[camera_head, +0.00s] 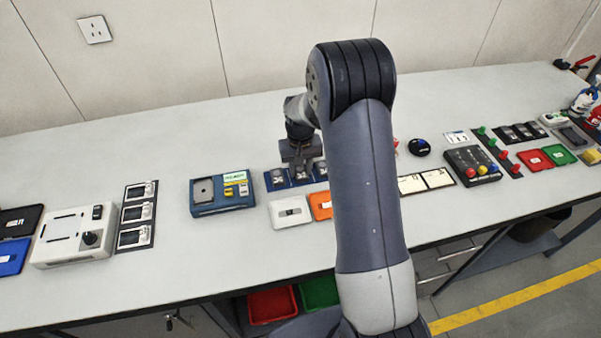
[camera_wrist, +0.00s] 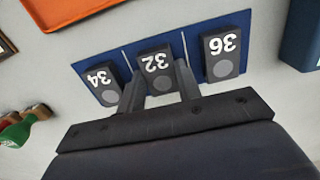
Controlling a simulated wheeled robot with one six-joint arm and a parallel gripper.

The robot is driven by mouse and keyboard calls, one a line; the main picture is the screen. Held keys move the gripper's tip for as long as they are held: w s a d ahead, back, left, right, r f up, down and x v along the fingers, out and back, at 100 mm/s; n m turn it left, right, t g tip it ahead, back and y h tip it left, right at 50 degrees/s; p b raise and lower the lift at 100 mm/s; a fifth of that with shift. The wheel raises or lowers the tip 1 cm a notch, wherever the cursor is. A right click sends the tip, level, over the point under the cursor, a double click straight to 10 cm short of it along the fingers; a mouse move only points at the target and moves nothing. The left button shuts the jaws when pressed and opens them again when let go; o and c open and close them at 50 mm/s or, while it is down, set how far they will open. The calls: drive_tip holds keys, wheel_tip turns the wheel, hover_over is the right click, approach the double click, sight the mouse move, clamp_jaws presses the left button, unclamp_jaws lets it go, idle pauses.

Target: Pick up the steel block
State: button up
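Three dark grey blocks marked 34 (camera_wrist: 102,80), 32 (camera_wrist: 154,62) and 36 (camera_wrist: 222,54) lie in a row on a blue mat (camera_wrist: 126,52) in the wrist view. None is labelled as steel. My gripper (camera_wrist: 160,80) points down at the middle block, 32, with one finger along each side of it. The fingers are apart; contact with the block's sides cannot be made out. In the head view my gripper (camera_head: 300,160) is over the blue mat (camera_head: 268,182), and my arm covers the mat's right part.
A blue box (camera_head: 222,208) stands left of the mat. A white tray (camera_head: 291,213) and an orange tray (camera_head: 320,205) lie just in front. A black panel with coloured buttons (camera_head: 473,167) stands to the right.

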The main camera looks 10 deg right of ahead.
drive_tip(key=c, duration=0.6)
drive_tip(key=shift+r, duration=0.1)
drive_tip(key=shift+c, duration=0.2)
